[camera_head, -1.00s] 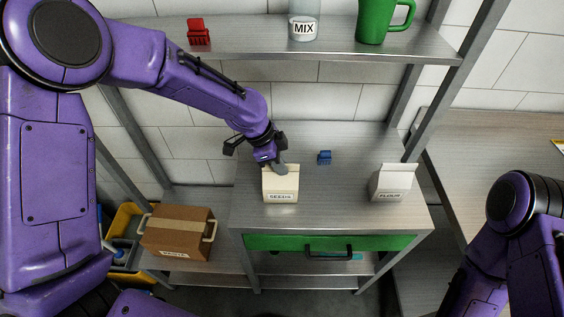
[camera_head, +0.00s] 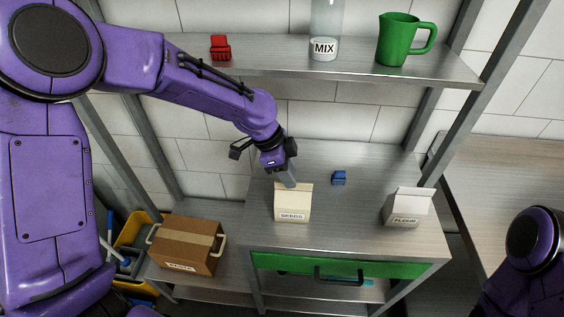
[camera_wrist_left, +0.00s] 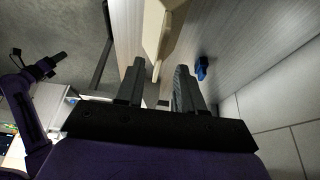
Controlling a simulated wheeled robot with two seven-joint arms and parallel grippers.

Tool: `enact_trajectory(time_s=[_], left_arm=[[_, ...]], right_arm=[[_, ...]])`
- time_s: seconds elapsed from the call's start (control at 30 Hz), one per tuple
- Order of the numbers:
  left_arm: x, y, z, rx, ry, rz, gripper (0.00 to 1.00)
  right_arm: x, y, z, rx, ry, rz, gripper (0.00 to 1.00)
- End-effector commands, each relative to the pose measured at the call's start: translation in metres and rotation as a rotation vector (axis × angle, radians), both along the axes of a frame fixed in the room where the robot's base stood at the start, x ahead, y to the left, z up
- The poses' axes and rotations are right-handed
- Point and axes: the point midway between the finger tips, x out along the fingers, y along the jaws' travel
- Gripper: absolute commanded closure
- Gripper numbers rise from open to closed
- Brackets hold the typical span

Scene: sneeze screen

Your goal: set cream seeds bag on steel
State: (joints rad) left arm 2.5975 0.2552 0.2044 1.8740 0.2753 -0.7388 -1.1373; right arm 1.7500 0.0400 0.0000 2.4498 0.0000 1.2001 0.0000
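The cream seeds bag (camera_head: 292,204) stands upright on the steel tabletop (camera_head: 345,222), its "SEEDS" label to the front. My left gripper (camera_head: 289,182) is just above and behind its top fold, pointing down. In the left wrist view the left gripper's fingers (camera_wrist_left: 160,72) are apart, with the cream bag (camera_wrist_left: 153,25) beyond and partly between their tips. I see no clear grip on it. My right arm is at the lower right in the head view. The dark end of a purple arm, apparently my right gripper (camera_wrist_left: 47,66), is small in the left wrist view.
A blue clip (camera_head: 339,177) and a white flour carton (camera_head: 407,209) stand right of the bag. The shelf above holds a red clip (camera_head: 220,47), a MIX jar (camera_head: 324,38) and a green jug (camera_head: 398,40). A brown box (camera_head: 186,244) sits lower left. A green drawer (camera_head: 405,269) is below.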

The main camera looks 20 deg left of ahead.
Motion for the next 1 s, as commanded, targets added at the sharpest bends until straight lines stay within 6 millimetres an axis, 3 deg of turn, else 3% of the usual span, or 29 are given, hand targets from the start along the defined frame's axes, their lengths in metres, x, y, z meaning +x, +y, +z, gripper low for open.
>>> enact_trajectory(time_s=[0.03, 0.2, 0.37, 1.0], left_arm=[[-0.001, 0.005, 0.010, -0.002, -0.008, 0.002, 0.63], [-0.005, 0.020, 0.049, -0.002, -0.006, 0.001, 0.63], [-0.008, 0.028, 0.070, 0.000, -0.002, 0.000, 0.63], [-0.009, 0.029, 0.075, 0.000, 0.001, -0.001, 0.63]], right_arm=[[0.000, 0.000, -0.009, 0.000, 0.000, 0.000, 0.51], [0.000, 0.000, -0.018, 0.000, 0.000, 0.000, 0.51], [0.000, 0.000, -0.021, 0.000, 0.000, 0.000, 0.51], [0.000, 0.000, -0.020, 0.000, 0.000, 0.000, 0.51]])
